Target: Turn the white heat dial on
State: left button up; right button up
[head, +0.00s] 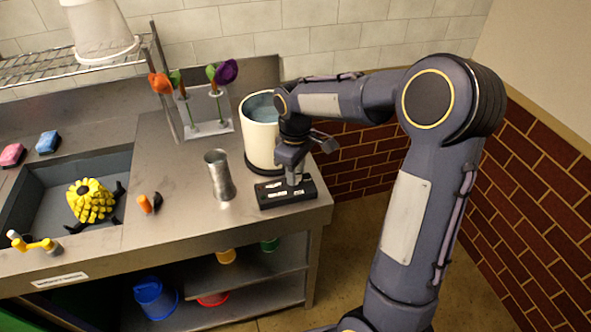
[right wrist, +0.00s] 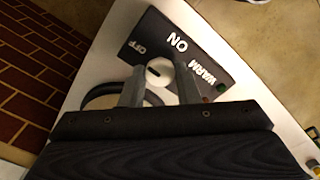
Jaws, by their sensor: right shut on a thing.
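The white heat dial (right wrist: 160,73) sits on a black control box (right wrist: 207,55) lettered OFF, ON and WARM. A short dark mark shows on the dial's face, on its left side in the right wrist view, nearer OFF than WARM. My right gripper (right wrist: 158,68) is shut on the dial, one finger on each side. In the head view the control box (head: 272,196) lies at the counter's right front corner, and my right gripper (head: 294,178) points down onto it, hiding the dial. My left gripper is not in view.
A cream pot (head: 258,130) with bluish contents stands just behind the control box. A metal cup (head: 219,176) stands left of the box.

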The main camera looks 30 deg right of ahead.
jog(key=m, duration=0.8)
jog(key=shift+m, duration=0.3)
jog(key=m, duration=0.4)
jog(key=shift+r+m+p, duration=0.1)
jog(key=shift+m+p, duration=0.2)
jog(key=shift+p, duration=0.05)
jog(key=m, duration=0.4)
jog(key=shift+p, duration=0.3)
jog(key=shift+m, duration=0.4)
jog(key=o, duration=1)
jog(key=shift+c, duration=0.2)
